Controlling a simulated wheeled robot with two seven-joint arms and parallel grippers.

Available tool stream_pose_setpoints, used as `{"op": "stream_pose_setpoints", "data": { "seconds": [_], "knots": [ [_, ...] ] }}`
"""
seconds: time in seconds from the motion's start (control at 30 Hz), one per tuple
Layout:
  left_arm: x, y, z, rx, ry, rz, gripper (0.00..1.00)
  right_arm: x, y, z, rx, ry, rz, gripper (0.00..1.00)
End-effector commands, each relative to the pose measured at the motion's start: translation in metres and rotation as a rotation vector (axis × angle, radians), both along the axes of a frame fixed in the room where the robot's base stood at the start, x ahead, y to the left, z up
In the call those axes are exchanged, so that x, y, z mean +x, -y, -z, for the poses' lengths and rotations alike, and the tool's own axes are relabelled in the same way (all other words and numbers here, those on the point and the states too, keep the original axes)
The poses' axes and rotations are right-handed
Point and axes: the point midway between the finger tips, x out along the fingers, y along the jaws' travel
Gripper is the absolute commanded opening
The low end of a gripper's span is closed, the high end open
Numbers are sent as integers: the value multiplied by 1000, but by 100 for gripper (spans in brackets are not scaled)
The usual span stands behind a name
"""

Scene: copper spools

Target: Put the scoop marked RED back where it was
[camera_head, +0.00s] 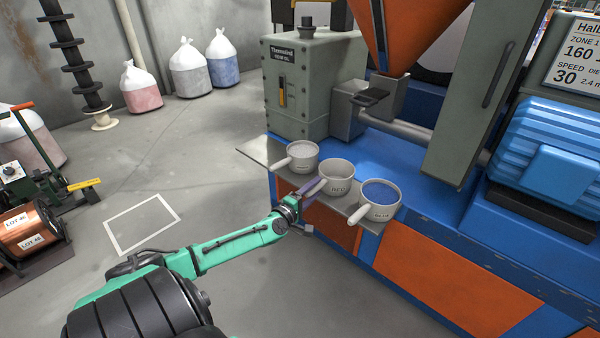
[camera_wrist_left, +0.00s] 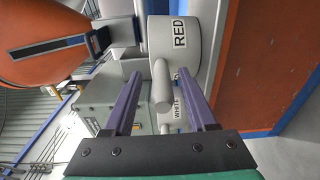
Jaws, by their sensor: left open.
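The scoop marked RED (camera_head: 338,178) stands upright as the middle of three scoops on a narrow grey shelf (camera_head: 256,151) on the machine's front. Its label and light handle show in the left wrist view, where the RED scoop (camera_wrist_left: 178,57) is straight ahead. My left gripper (camera_head: 312,190) is open at its handle. In the left wrist view the two purple fingers of my left gripper (camera_wrist_left: 162,97) lie on either side of the handle, not closed on it. Whether the fingers touch the handle cannot be told. My right gripper is in neither view.
A white-labelled scoop (camera_head: 303,157) stands to the left of RED, and a scoop with blue contents (camera_head: 381,195) stands to the right. An orange hopper (camera_head: 415,30) hangs above. Open floor (camera_head: 200,190) lies left of the shelf, with a white-outlined square.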

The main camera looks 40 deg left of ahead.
Motion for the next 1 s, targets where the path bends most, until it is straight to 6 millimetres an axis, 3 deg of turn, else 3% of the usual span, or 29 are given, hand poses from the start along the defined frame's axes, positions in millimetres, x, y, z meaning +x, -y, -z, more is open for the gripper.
{"op": "stream_pose_setpoints", "data": {
  "seconds": [0.33,0.6,0.67,0.77,0.8,0.9,1.0],
  "knots": [
    [-64,6,-1,1,-5,2,57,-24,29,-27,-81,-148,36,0],
    [-93,15,2,14,-14,21,57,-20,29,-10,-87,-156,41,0],
    [-94,37,12,55,-55,85,57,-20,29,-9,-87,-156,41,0],
    [-104,110,43,235,-192,316,57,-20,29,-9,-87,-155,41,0],
    [-114,145,59,345,-259,440,57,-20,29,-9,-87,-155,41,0],
    [-151,215,93,676,-424,747,57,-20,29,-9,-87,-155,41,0],
    [-194,242,114,996,-602,1005,57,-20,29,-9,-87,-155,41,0]
  ]
}}
